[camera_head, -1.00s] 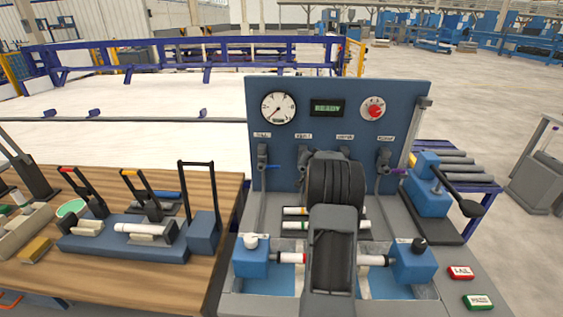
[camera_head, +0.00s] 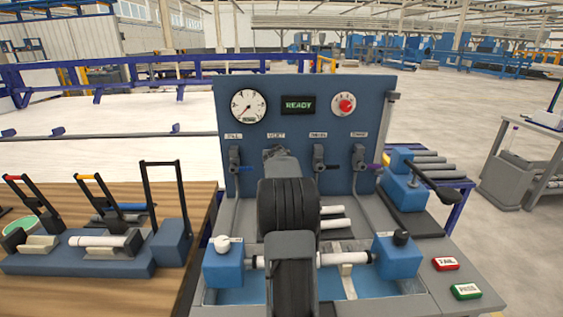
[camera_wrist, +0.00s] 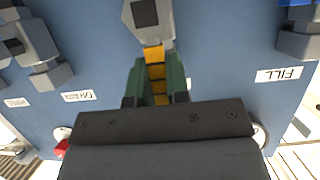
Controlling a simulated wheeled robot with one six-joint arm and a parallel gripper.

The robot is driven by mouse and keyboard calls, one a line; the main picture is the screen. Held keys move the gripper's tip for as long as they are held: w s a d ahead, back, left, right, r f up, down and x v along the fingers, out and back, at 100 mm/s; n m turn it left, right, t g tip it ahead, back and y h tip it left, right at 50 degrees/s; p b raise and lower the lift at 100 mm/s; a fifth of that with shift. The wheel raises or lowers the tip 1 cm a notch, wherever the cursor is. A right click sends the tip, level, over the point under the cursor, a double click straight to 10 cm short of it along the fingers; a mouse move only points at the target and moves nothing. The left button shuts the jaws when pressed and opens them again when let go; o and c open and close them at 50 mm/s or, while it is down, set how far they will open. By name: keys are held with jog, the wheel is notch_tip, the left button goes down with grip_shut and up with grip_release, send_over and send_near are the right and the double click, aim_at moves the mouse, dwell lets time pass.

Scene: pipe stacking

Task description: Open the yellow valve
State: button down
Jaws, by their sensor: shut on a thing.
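The yellow valve is the second from left on the blue panel (camera_head: 350,175). In the wrist view its yellow handle (camera_wrist: 155,72) juts from a grey valve body (camera_wrist: 150,18). My gripper (camera_wrist: 156,85) is shut on this handle, with a green finger on either side of it. In the head view my gripper (camera_head: 281,157) is at the second valve and covers its handle. How far the handle is turned I cannot tell.
A valve with a blue handle (camera_head: 235,160) is to the left. Two more valves (camera_head: 319,158) are to the right. Above are a gauge (camera_head: 248,106), a READY display (camera_head: 299,105) and a red knob (camera_head: 346,105).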

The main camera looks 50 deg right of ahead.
dwell(0.3)
jog(key=c, duration=1.1)
grip_release()
jog(key=b+v, duration=0.1)
jog(key=v, duration=1.3)
jog(key=shift+w, duration=0.15)
